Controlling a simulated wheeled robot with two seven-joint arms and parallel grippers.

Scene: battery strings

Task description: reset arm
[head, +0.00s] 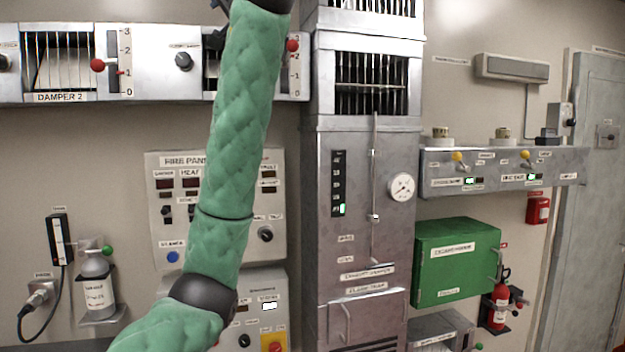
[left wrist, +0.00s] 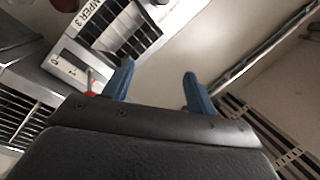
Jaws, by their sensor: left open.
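My left arm (head: 235,120), in a green quilted sleeve, rises from the bottom left of the head view to its top edge. Its gripper is not clearly shown there. In the left wrist view my left gripper (left wrist: 158,84) has two blue fingers spread apart with nothing between them. A damper unit with slats and a label ending in 3 (left wrist: 115,28) lies beyond the fingers, and a red knob (left wrist: 90,93) shows beside the left finger. I cannot tell the distance to them. My right gripper is in neither view.
The arm partly covers the fire panel (head: 165,200) and the damper row (head: 145,65). A grey metal column (head: 325,270) stands right of it. A green box (head: 458,235), a red extinguisher (head: 500,305) and a grey door (head: 590,220) are farther right.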

